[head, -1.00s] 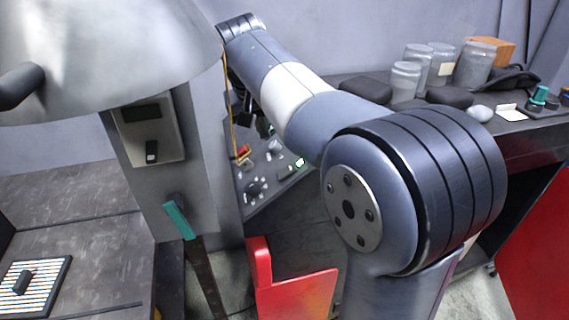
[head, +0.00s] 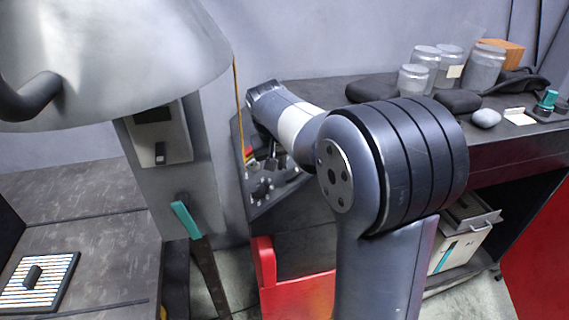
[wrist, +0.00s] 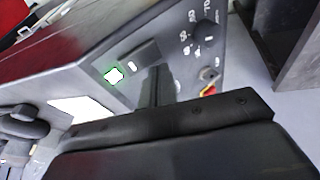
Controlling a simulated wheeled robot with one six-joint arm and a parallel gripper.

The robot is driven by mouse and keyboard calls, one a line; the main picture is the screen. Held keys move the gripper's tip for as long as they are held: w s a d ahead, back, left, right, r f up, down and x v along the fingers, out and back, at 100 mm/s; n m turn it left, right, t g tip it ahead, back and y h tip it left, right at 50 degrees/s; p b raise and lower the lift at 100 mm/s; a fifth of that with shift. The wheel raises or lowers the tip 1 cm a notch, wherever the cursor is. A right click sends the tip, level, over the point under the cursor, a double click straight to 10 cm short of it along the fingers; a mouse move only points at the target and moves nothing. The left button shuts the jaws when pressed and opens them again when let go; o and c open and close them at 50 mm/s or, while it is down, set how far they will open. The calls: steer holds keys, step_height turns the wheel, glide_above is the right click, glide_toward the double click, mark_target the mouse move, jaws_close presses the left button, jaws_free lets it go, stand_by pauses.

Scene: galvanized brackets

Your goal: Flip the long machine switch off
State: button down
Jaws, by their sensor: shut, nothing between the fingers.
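A sloped grey control panel (head: 262,197) stands beyond the machine column in the head view, and it fills the upper middle of the wrist view (wrist: 178,50). On it in the wrist view are a long dark switch with a white mark (wrist: 131,65), a square button lit green (wrist: 114,76), and a dark rotary knob (wrist: 205,31). I cannot tell the switch's position for sure. My gripper (wrist: 158,84) is shut and empty, its dark fingers pointing at the panel just right of the switch. Whether they touch the panel is unclear. The fingers are hidden in the head view.
A grey machine (head: 215,170) with a domed hood (head: 120,50) and a teal-handled lever (head: 186,220) stands close left of my arm. A red part (head: 290,290) is below the panel. Glass jars (head: 485,67) and dark stones stand on the bench at right.

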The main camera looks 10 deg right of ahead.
steer(key=shift+d+f, duration=0.45)
steer(key=shift+f, duration=0.3)
steer(key=shift+f+h+b, duration=0.4)
steer(key=shift+f+b, duration=0.05)
steer(key=shift+f, duration=0.05)
steer(key=shift+s+r, duration=0.1)
steer(key=shift+d+r+p, duration=0.1)
steer(key=shift+r+p, duration=0.65)
steer(key=shift+r, duration=0.05)
